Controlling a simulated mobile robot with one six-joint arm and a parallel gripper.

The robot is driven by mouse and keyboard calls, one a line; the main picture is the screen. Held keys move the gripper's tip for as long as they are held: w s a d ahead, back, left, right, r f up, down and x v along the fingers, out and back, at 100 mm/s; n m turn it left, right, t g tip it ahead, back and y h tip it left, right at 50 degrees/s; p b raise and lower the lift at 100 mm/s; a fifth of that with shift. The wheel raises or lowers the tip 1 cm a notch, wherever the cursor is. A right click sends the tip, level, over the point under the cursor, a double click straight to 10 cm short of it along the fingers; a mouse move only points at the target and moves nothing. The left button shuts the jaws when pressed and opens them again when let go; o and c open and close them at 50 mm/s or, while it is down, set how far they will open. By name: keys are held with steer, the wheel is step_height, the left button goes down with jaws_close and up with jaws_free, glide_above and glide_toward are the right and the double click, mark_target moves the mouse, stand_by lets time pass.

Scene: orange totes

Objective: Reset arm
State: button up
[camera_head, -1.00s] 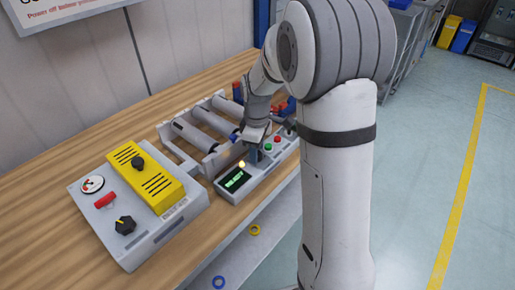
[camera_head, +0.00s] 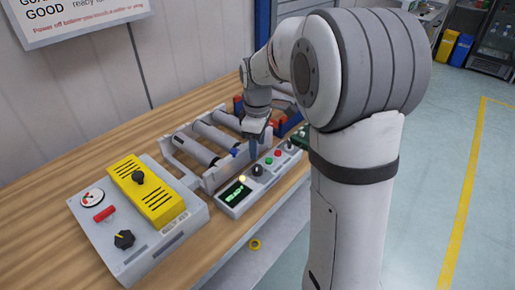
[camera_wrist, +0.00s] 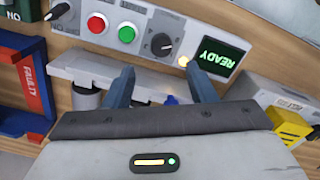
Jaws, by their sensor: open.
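My gripper (camera_head: 254,146) hangs above the control panel at the front edge of the wooden bench in the head view. In the wrist view, the two blue-grey fingers of my gripper (camera_wrist: 160,88) stand apart with nothing between them. The control panel (camera_wrist: 140,12) shows a red button (camera_wrist: 97,23), a green button (camera_wrist: 127,33), a black knob (camera_wrist: 161,44), a lit yellow lamp (camera_wrist: 183,61) and a green screen (camera_wrist: 219,56) reading READY. The fingers look apart from the panel, but the exact gap is hard to tell.
A grey box with a yellow cover (camera_head: 147,188) stands at the bench's left. A roller conveyor (camera_head: 197,148) lies behind the panel. A blue and red bin marked FAULTY (camera_wrist: 35,85) shows in the wrist view. Open floor is at right.

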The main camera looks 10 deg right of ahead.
stand_by(0.3)
steer(key=s+r+m+t, duration=0.2)
steer(key=s+m, duration=0.9)
steer(key=s, duration=1.1)
steer(key=shift+s+d+r+m+t, duration=0.15)
steer(key=shift+d+r+m+t, duration=0.15)
steer(key=shift+d+m, duration=0.1)
steer(key=shift+c, duration=0.4)
